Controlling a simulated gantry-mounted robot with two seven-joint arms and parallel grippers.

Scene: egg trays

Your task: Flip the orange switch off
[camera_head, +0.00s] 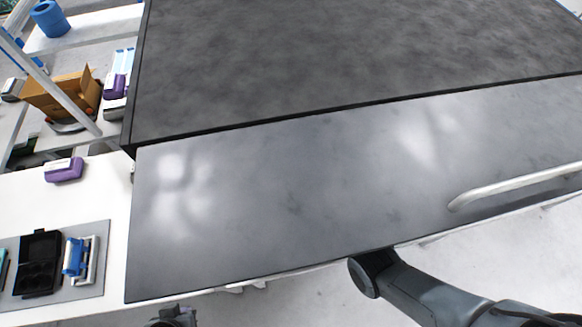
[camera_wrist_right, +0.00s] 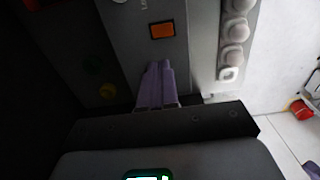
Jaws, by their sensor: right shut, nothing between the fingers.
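The orange switch (camera_wrist_right: 162,30) is a small rectangle set in a dark frame on a grey panel (camera_wrist_right: 205,60), seen in the right wrist view. My right gripper (camera_wrist_right: 159,66) has pale purple fingers pressed together with nothing between them. The fingertips show just below the switch in the picture and point toward it. A strip of panel shows between them and the switch, and I cannot tell whether they touch the panel. Whether the switch is on or off is unclear. The head view shows neither the switch nor my right gripper.
Dim yellow (camera_wrist_right: 108,90) and green (camera_wrist_right: 92,66) round parts are left of the fingers. A column of rounded grey knobs (camera_wrist_right: 237,30) is to the right. The head view shows a wide dark surface (camera_head: 340,60), a metal handle (camera_head: 510,187) and a purple item (camera_head: 64,171).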

